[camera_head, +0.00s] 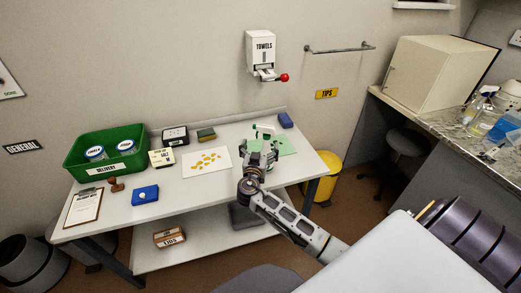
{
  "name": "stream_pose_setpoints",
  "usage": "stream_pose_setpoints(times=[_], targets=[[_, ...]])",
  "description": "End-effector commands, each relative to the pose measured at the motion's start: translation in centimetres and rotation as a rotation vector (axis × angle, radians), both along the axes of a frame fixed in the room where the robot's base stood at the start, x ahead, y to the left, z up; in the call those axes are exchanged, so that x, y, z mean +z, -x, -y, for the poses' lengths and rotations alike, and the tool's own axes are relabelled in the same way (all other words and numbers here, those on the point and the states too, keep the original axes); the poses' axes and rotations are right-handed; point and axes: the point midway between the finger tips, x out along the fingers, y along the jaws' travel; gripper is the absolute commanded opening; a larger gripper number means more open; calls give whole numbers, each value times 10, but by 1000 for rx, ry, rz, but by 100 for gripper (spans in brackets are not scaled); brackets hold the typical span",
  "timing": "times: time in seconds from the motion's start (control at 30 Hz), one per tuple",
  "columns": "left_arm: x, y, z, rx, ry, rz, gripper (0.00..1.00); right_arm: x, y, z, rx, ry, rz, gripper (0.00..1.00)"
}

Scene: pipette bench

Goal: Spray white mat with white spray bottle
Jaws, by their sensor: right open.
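A white mat (195,168) with several yellow-orange spots lies flat in the middle of the table. A white object (264,128), which looks like the head of the white spray bottle, shows just behind my right gripper (263,148); its lower part is hidden by the gripper. My right gripper is open, over the green mat (287,144), to the right of the white mat. I cannot tell whether its fingers touch the bottle. My left gripper is out of view.
A green delivery bin (105,167), a stamp (117,185), a blue box (145,195) and a clipboard (84,207) occupy the table's left. A dark blue block (285,120) sits at the back right. A yellow bin (326,176) stands beside the table. The table's front middle is clear.

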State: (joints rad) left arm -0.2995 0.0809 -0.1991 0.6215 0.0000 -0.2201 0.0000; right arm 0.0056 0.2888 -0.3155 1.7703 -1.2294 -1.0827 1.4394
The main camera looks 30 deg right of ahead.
Motion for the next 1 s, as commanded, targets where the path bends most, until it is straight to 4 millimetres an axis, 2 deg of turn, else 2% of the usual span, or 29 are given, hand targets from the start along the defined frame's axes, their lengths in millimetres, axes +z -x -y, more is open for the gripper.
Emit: stream_pose_setpoints(times=[0.6, 1.0], targets=[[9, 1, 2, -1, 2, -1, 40, 0, -31, 28, 0, -1, -1, 100], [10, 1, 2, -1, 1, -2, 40, 0, -36, 32, 0, -1, -1, 100]])
